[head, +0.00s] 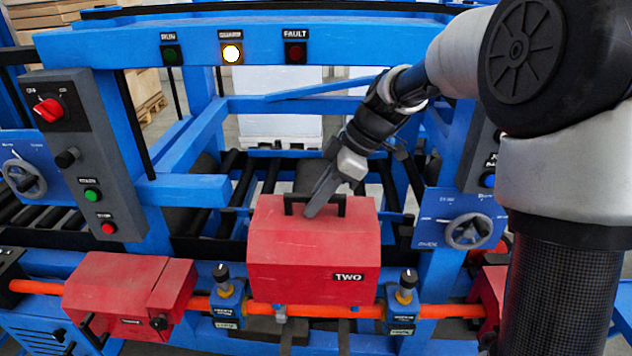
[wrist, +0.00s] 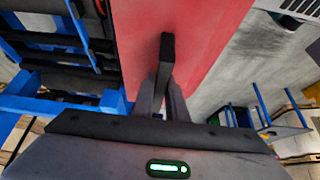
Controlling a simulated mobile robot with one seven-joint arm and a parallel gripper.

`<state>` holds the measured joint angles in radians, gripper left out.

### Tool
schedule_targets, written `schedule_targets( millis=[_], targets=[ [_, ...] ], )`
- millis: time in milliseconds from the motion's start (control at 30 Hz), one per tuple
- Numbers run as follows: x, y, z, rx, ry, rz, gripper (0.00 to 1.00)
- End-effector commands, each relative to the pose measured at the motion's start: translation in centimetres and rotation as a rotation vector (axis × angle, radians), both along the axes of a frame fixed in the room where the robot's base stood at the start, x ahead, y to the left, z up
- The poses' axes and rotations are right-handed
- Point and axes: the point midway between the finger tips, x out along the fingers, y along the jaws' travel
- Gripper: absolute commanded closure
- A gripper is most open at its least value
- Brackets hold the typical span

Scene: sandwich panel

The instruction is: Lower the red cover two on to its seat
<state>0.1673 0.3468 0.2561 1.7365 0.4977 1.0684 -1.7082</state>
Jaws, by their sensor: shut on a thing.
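The red cover two (head: 312,262) is a red box-like hood with a "TWO" label at its lower right front and a black handle on top. It stands in the middle of the head view, over the orange pipe (head: 258,308). My gripper (head: 315,208) comes down from the upper right and is shut on the black handle. In the wrist view the handle (wrist: 167,50) runs between my fingers (wrist: 165,98), with the red cover's top (wrist: 205,30) beyond it. The seat is hidden behind the cover, so I cannot tell whether the cover touches it.
Blue valve blocks with black knobs stand close on the left (head: 228,300) and right (head: 401,305) of the cover. Another red cover (head: 115,290) sits on the pipe at left. Blue frame posts and a grey control panel (head: 85,150) stand behind. The lit middle lamp (head: 231,53) glows.

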Motion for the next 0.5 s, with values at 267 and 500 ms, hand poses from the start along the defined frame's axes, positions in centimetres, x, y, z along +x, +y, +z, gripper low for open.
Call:
schedule_targets(
  millis=[267, 500],
  targets=[
    [0.0, 0.1, -0.5, 0.002, -0.001, -0.001, 1.00],
    [0.0, 0.1, -2.5, 0.002, 0.000, -0.001, 1.00]
  ],
)
